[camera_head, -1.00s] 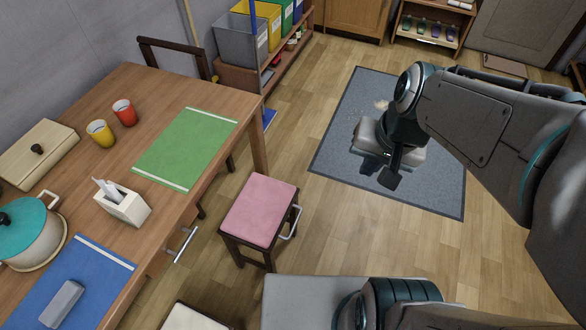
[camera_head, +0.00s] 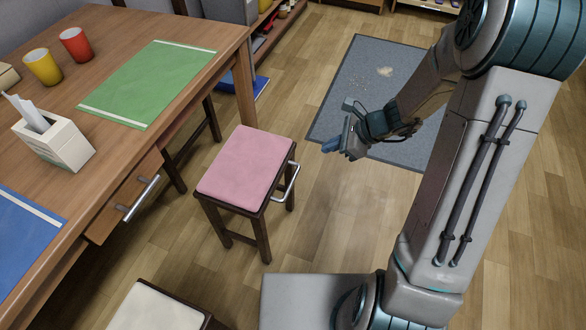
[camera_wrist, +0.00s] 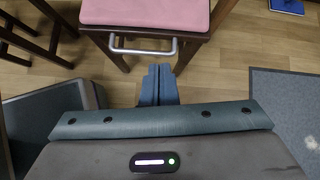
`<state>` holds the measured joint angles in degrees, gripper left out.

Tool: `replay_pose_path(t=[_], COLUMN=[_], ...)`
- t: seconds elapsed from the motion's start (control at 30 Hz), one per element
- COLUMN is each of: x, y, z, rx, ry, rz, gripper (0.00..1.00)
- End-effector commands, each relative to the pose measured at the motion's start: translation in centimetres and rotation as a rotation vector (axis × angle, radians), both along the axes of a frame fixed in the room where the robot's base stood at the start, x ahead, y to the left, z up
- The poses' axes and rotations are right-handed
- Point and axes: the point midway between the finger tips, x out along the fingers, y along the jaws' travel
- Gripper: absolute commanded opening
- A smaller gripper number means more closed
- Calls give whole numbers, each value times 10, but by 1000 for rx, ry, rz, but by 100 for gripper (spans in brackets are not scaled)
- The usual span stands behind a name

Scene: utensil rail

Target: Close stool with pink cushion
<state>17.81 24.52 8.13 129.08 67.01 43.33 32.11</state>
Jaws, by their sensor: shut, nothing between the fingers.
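The stool with the pink cushion (camera_head: 245,167) stands upright on the wood floor, beside the table and out from under it. A metal bar handle (camera_head: 287,182) is fixed to its side facing my arm. My gripper (camera_head: 332,145) is to the right of the stool, apart from it, with its blue fingers together and empty. In the wrist view the fingers (camera_wrist: 158,84) point toward the stool, just short of the handle (camera_wrist: 143,48), with the pink cushion (camera_wrist: 145,13) beyond.
The wooden table (camera_head: 192,95) holds a green mat (camera_head: 147,80), cups and a tissue box (camera_head: 52,140). Its drawer handle (camera_head: 142,198) sticks out near the stool. A cream-cushioned stool (camera_head: 155,308) stands at the front. Floor right of the pink stool is clear up to the grey rug (camera_head: 340,85).

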Motion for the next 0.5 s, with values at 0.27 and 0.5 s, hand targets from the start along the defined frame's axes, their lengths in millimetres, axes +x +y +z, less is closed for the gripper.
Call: replay_pose_path(t=[0.27, 0.5], x=[14, 21], y=[-2, 19], z=[-48, -73], rx=[63, 66], ry=[75, 78], rz=[-133, -132], gripper=[0, 0])
